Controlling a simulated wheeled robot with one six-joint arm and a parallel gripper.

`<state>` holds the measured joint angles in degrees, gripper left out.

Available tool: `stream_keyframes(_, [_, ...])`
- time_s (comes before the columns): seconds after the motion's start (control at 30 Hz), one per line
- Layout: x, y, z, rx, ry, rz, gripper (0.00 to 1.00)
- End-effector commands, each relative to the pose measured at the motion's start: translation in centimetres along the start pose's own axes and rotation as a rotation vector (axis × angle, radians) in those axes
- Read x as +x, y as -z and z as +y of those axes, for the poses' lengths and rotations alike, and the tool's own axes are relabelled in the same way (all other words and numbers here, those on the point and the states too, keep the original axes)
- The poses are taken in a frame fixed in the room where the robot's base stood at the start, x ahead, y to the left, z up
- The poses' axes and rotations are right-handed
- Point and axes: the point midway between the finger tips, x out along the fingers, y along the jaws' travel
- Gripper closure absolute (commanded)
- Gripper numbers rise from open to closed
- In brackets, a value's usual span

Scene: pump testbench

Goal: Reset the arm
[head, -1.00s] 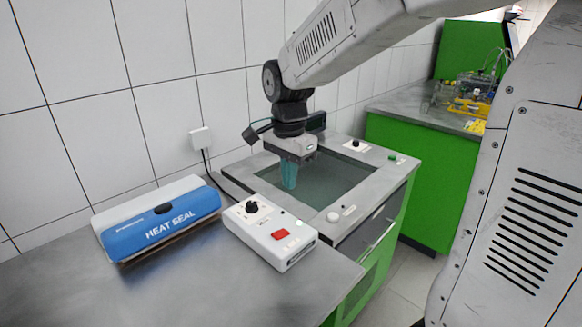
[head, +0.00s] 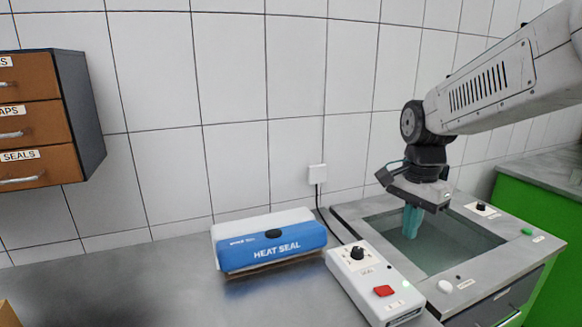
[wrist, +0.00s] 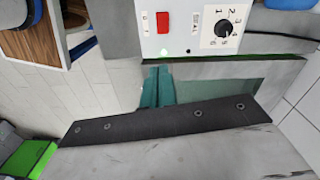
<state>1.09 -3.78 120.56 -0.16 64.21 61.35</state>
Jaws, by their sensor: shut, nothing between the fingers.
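My gripper (head: 412,222) is at the right in the head view, pointing down above the recessed basin (head: 440,243) of the testbench. Its teal fingers are shut and hold nothing. The fingers also show in the wrist view (wrist: 157,86), close together, near the basin's edge. My arm reaches in from the upper right and is bent down at the wrist. I cannot tell how far the fingertips are from the basin's surface.
A white control box (head: 372,283) with a black knob and red button stands left of the basin. A blue heat sealer (head: 270,245) lies further left. Brown labelled drawers (head: 35,120) hang on the wall. A green cabinet (head: 545,220) stands at the right. The front-left counter is largely clear.

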Motion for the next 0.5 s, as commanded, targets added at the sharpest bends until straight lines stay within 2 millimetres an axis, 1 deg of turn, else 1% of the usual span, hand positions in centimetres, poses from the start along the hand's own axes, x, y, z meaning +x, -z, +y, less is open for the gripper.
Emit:
stream_keyframes(0.07, [0.8, -0.7, 1.3, -0.130, -0.027, -0.017, 1.00])
stream_keyframes(0.17, [0.8, -2.1, 3.7, -0.327, -0.038, -0.030, 1.00])
stream_keyframes(0.3, [0.3, -4.6, 8.0, -0.610, -0.034, -0.035, 1.00])
stream_keyframes(0.5, [0.1, -8.0, 14.0, -0.932, -0.008, -0.010, 1.00])
